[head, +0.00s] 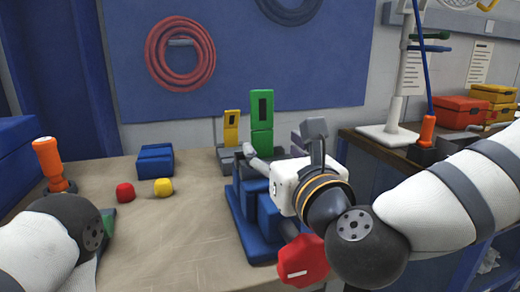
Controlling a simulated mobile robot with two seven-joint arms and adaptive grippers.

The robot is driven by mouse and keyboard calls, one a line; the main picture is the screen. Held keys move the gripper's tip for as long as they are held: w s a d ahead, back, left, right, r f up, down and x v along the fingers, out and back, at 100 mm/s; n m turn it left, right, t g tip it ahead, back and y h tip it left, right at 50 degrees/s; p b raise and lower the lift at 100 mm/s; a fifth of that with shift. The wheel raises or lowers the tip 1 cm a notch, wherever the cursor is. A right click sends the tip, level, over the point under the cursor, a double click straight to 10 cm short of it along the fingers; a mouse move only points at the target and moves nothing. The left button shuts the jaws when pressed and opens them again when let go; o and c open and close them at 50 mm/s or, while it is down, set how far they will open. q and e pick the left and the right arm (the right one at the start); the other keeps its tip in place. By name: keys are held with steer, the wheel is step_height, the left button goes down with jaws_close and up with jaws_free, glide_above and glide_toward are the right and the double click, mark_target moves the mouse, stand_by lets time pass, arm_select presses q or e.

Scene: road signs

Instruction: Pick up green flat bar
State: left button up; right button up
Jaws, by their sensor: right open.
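A green upright flat piece with a dark slot (262,108) stands at the back of the table in a grey base. Another green piece (108,222) lies at the left, partly hidden by my left arm. I cannot tell which one is the green flat bar. My right gripper (284,146) is open, in front of and slightly right of the upright green piece, above a blue fixture (247,215). Nothing shows between its fingers. My left arm shows at the lower left, but its gripper is not visible.
A yellow upright piece (231,127) stands beside the green one. A red octagon (303,261) is below my right wrist. The table's front middle is clear.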

mark_target(263, 134)
steer(key=x, duration=0.6)
steer(key=shift+w+a+r, duration=0.15)
steer(key=shift+w+r, duration=0.2)
steer(key=shift+w+a+f, duration=0.1)
steer(key=shift+w, duration=0.2)
steer(key=c, duration=1.4)
